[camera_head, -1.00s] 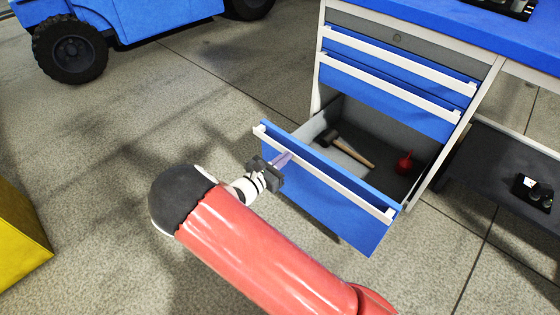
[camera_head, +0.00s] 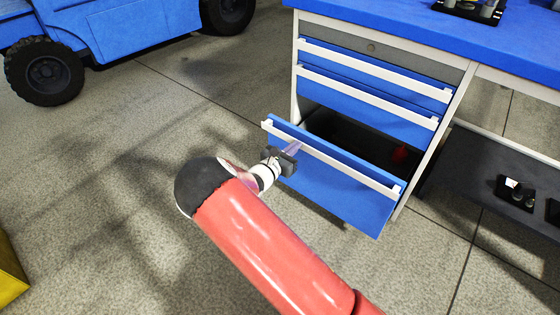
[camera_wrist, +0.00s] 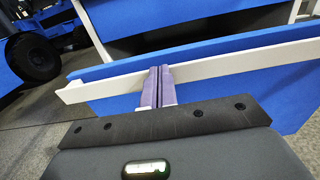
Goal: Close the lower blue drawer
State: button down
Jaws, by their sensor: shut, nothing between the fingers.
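The lower blue drawer (camera_head: 335,187) of the workbench is partly open, with a white handle strip (camera_head: 345,170) along its top edge. Part of its dark inside shows behind the front, with a red item (camera_head: 400,154) in it. My gripper (camera_head: 295,147) is at the left part of the drawer front, its fingers shut and empty. In the wrist view the two purple fingertips (camera_wrist: 158,82) lie together against the white handle strip (camera_wrist: 220,70). The drawer's blue front (camera_wrist: 210,95) spans that view. Whether the tips press on it I cannot tell.
The upper drawers (camera_head: 370,95) are shut under the blue worktop (camera_head: 420,30). A dark lower shelf (camera_head: 500,180) with small items is at the right. A blue vehicle (camera_head: 120,30) stands at the back left, and a yellow object (camera_head: 10,275) at the left edge. The floor between is clear.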

jog(key=b+x, duration=0.3)
jog(key=x, duration=1.5)
jog(key=shift+r+b, duration=0.2)
jog(key=shift+b, duration=0.2)
jog(key=shift+w+d+r, duration=0.1)
jog(key=shift+w+r, duration=0.05)
